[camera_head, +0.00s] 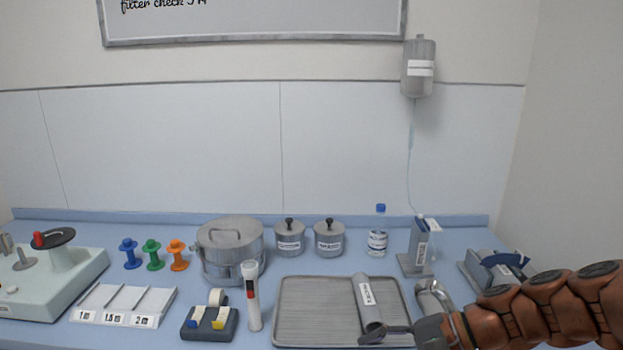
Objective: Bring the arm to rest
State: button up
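My gripper (396,314) is at the lower right, over the right part of the grey ribbed tray (300,310). Its two fingers are spread apart, one reaching left along the tray's front and one reaching up near the tray's right edge. Nothing is seen between them. A grey labelled cylinder (368,303) lies tilted on the tray, its near end close to the left finger; I cannot tell whether they touch. My arm comes in from the right edge.
A grey holder (420,248) and a blue-handled device (500,268) stand near my arm. A bottle (377,240), two lidded jars (290,239), a large pot (230,250), a white tube (251,297) and a tape dispenser (210,323) stand farther left.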

jog(key=s+f+n+g+h+p, duration=0.1)
jog(key=s+f+n+g+h, duration=0.25)
jog(key=s+n+h, duration=0.8)
jog(key=s+d+m, duration=0.1)
jog(key=s+d, duration=0.5)
jog(key=s, duration=0.2)
jog(key=shift+s+d+r+m+p, duration=0.3)
jog(key=shift+s+d+m+p, duration=0.05)
jog(key=shift+s+d, duration=0.05)
